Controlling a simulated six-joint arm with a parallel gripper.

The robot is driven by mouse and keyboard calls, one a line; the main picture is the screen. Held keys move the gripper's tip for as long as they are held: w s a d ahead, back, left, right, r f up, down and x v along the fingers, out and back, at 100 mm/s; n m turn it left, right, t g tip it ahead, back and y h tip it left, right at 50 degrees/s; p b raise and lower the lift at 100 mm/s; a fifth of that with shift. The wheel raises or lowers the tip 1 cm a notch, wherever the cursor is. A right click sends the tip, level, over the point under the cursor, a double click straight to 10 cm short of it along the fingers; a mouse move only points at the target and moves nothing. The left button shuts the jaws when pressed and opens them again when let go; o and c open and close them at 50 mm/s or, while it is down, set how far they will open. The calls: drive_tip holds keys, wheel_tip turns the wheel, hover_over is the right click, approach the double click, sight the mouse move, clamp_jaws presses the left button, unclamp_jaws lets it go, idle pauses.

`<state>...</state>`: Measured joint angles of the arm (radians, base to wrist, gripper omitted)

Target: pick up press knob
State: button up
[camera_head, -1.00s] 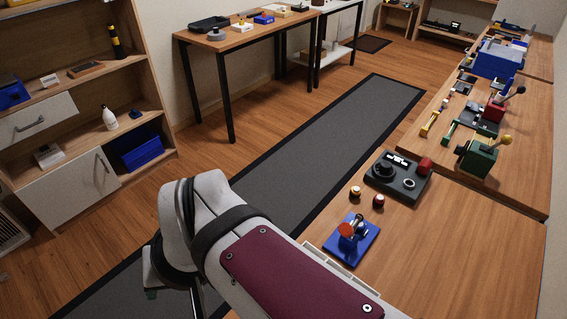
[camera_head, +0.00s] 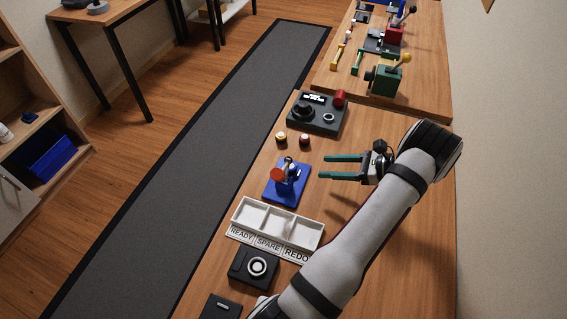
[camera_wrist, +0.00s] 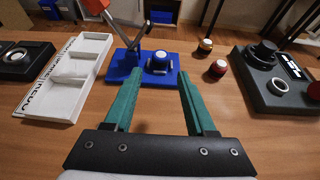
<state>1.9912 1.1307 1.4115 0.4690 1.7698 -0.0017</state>
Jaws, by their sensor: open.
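A small press on a blue base (camera_head: 284,190) stands on the table, with an orange-red piece (camera_head: 277,175) on its lever; it also shows in the wrist view (camera_wrist: 118,67). A round white-topped piece (camera_wrist: 160,57) sits on that base. Two small round knobs stand apart behind the press: one gold-topped (camera_head: 281,137) and one red (camera_head: 305,139). I cannot tell which is the press knob. My gripper (camera_head: 323,167) is open and empty, right of the press and above the table. Its green fingers (camera_wrist: 160,72) point toward the base.
A white three-section tray (camera_head: 277,222) labelled READY, SPARE and REDO lies in front of the press. A dark box with a dial (camera_head: 317,113) stands behind. A black device with a ring (camera_head: 254,267) is nearer. Bare table lies under my gripper.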

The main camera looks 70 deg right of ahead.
sight(294, 167)
drive_tip(key=x, duration=1.2)
drive_tip(key=shift+w+d+f, duration=0.1)
drive_tip(key=shift+d+f, duration=0.05)
drive_tip(key=shift+f, duration=0.25)
clamp_jaws()
